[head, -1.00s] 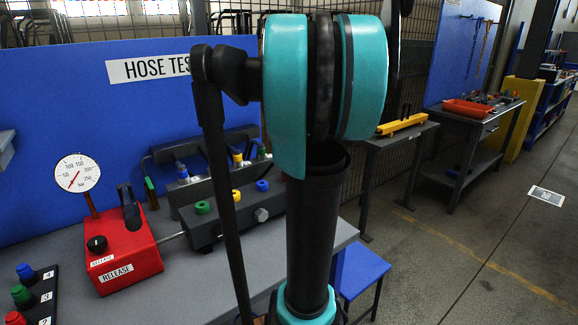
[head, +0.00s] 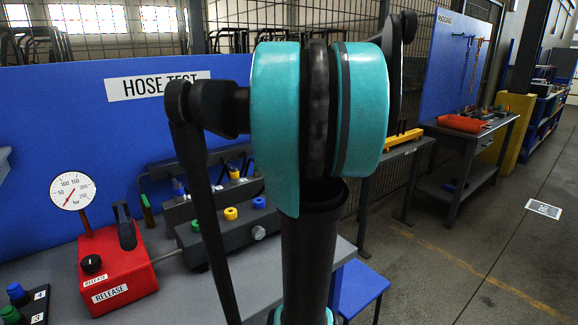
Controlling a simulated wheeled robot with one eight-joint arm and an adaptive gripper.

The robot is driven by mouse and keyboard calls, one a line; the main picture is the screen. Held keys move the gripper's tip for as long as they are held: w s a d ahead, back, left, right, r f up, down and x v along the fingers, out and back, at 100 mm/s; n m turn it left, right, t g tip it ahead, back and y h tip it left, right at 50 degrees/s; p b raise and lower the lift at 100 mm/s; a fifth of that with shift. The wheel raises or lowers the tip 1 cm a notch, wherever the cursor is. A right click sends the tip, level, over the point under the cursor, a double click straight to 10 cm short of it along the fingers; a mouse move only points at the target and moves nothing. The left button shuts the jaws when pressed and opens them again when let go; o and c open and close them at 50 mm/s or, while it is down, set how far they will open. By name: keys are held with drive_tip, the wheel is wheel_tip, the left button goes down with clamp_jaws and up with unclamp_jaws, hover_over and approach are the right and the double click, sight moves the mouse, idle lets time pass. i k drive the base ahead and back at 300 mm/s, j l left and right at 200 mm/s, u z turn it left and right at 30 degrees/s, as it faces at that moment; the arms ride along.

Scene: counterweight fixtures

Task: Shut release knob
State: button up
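The release knob (head: 91,264) is a small black round knob on the left front of a red pump box (head: 127,278) on the grey bench. A small white label sits just below it, and a larger RELEASE label (head: 110,294) is on the box's front face. A black lever (head: 125,228) stands on top of the box. A round white pressure gauge (head: 73,191) rises on a stem behind the knob; its needle points to the lower left. My teal and black arm fills the middle of the view, right of the box. My gripper is not in view.
A dark manifold block (head: 228,235) with coloured caps stands right of the red box. Numbered coloured knobs (head: 22,306) are at the lower left. A blue HOSE TEST panel (head: 60,115) backs the bench.

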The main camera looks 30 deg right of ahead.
sight(92, 263)
drive_tip(key=k, duration=1)
